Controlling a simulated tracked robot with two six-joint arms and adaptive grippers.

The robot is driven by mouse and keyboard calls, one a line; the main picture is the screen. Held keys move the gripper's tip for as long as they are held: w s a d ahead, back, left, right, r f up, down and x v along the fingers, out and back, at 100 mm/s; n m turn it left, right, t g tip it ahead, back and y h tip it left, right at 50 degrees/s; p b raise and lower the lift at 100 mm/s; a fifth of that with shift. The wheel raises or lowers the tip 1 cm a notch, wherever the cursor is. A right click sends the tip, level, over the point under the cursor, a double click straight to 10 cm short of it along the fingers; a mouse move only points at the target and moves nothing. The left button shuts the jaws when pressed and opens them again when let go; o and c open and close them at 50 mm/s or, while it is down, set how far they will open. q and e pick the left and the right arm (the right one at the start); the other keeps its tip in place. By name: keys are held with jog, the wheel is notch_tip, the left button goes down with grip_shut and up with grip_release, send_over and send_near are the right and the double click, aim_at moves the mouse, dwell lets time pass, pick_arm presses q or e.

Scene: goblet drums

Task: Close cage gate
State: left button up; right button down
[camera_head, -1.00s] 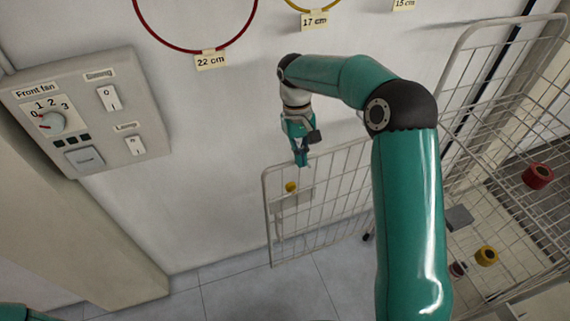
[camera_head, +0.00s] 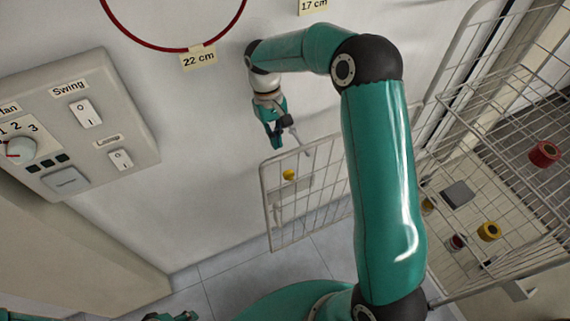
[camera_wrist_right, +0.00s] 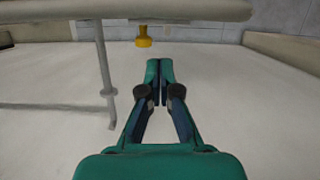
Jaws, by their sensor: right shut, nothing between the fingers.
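The cage gate (camera_head: 302,218) is a white wire panel standing open, out to the left of the cage (camera_head: 497,150). It has a small plate and a yellow knob (camera_head: 289,175), which also shows in the right wrist view (camera_wrist_right: 143,37). My right gripper (camera_head: 275,143) is shut and empty, pointing down near the gate's upper left corner. In the right wrist view its fingertips (camera_wrist_right: 160,68) are together below the knob in the picture, with no contact visible. My right arm hides part of the gate and its hinge side. My left gripper (camera_head: 177,316) barely shows at the bottom edge.
A wall switch panel (camera_head: 75,125) is at the left, above a beige box-like block (camera_head: 70,240). A red hoop (camera_head: 178,48) hangs on the wall. Red and yellow spools (camera_head: 489,231) and a grey block (camera_head: 457,195) are in the cage. Tiled floor (camera_head: 240,285) is open below the gate.

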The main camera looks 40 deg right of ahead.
aim_at(287, 167)
jog(key=s+f, duration=0.1)
jog(key=f, duration=0.1)
jog(key=s+f+p, duration=0.1)
jog(key=s, duration=0.1)
jog(key=s+f+p, duration=0.1)
jog(key=f, duration=0.1)
jog(key=shift+s+a+f, duration=0.3)
jog(key=shift+s, duration=0.05)
jog(key=shift+s+a+f, duration=0.1)
jog(key=shift+s, duration=0.45)
